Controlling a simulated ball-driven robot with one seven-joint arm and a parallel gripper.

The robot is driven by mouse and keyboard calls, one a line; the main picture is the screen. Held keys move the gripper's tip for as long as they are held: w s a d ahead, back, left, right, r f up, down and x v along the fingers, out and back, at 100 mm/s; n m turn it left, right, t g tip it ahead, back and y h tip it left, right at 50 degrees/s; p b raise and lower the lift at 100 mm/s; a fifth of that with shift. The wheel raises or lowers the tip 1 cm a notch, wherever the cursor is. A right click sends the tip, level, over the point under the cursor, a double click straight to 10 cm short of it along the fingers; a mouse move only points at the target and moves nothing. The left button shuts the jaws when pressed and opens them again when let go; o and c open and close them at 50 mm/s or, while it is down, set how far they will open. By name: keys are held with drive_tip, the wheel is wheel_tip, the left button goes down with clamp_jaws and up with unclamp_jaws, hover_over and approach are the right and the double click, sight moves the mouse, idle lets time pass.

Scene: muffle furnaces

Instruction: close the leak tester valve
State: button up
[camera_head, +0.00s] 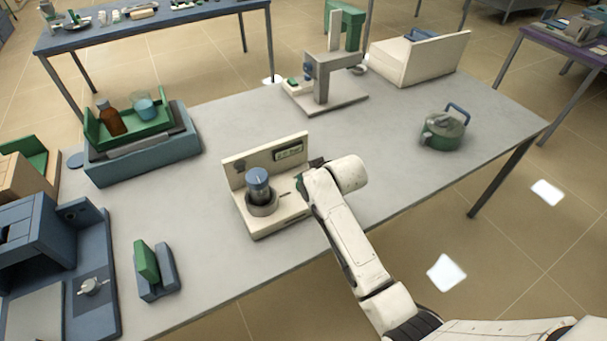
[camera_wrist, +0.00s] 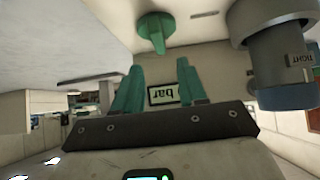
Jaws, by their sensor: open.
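The leak tester (camera_head: 237,180) is a cream L-shaped unit on the grey table. Its green display (camera_head: 288,152) is on the upright panel. In the wrist view a "0 bar" readout (camera_wrist: 166,95) shows upside down between my fingers. The green valve handle (camera_wrist: 155,27) is a round knob with a short lever, ahead of my fingertips and apart from them. My gripper (camera_wrist: 157,66) is open and empty, its green fingers spread. In the head view my arm hides the valve and most of my gripper at the tester's right side.
A blue-topped cylinder (camera_head: 258,178) stands in a grey ring on the tester; its grey body, labelled "TIGHT" (camera_wrist: 299,60), is right of my fingers. A green lidded pot (camera_head: 442,132) stands to the right. The table (camera_head: 385,90) is clear between pot and tester.

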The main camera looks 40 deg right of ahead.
drive_tip(key=shift+x, duration=3)
drive_tip(key=shift+c, duration=0.4)
drive_tip(key=shift+a, duration=0.1)
clamp_jaws()
drive_tip(key=shift+f, duration=0.1)
